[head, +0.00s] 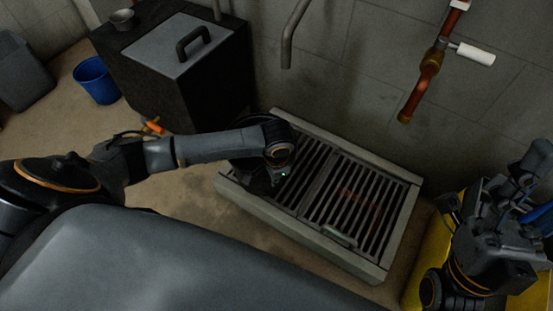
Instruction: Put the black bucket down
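My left arm reaches in from the left, and its gripper (262,184) is over the left part of a slatted metal grate in a pale frame (228,189). The gripper points down and is dark against the dark slats. Its fingers cannot be made out, so I cannot tell whether it is open or shut. I cannot make out a black bucket for sure; a dark shape around the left wrist blends with the gripper. My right gripper (527,178) is at the right edge, over something yellow, and its fingers are partly cut off.
A black cabinet (215,85) with a grey handled lid stands at the back left, a small metal cup (122,19) on it. A blue bucket (96,80) and a grey bin (22,72) are on the floor at left. Copper pipe (427,72) hangs on the wall above the grate.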

